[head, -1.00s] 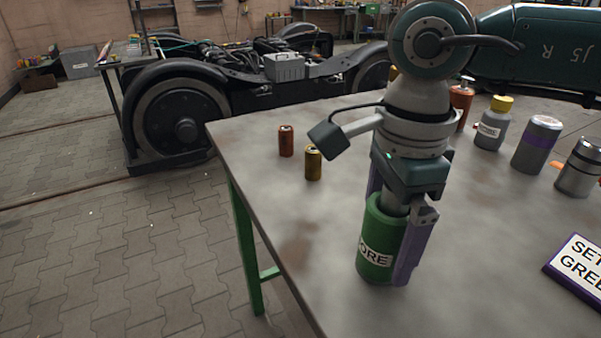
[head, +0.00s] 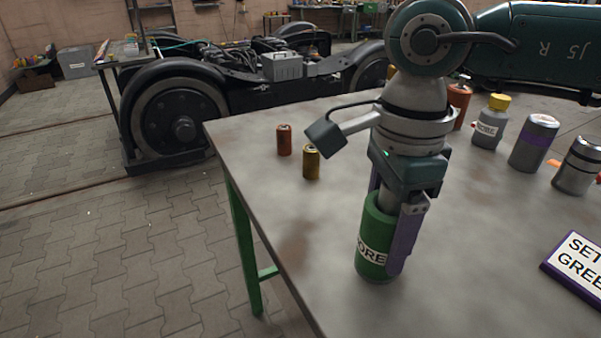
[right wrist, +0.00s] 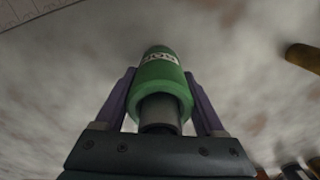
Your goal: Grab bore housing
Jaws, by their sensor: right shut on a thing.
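The bore housing is a green cylinder (head: 372,246) with a white label reading "ORE" in part and a grey neck on top. It stands upright at the near left part of the table. My right gripper (head: 390,240) points down over it, with its purple fingers on either side, shut on it. In the right wrist view the green housing (right wrist: 160,80) sits between both fingers (right wrist: 160,100). I cannot tell whether its base touches the table. My left gripper is not in view.
The grey table (head: 300,240) also holds a red can (head: 284,140), a yellow can (head: 311,162), a grey bottle with yellow cap (head: 490,125), a purple-banded canister (head: 534,143), a silver canister (head: 578,166) and a sign (head: 578,268). A bogie (head: 250,90) stands behind.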

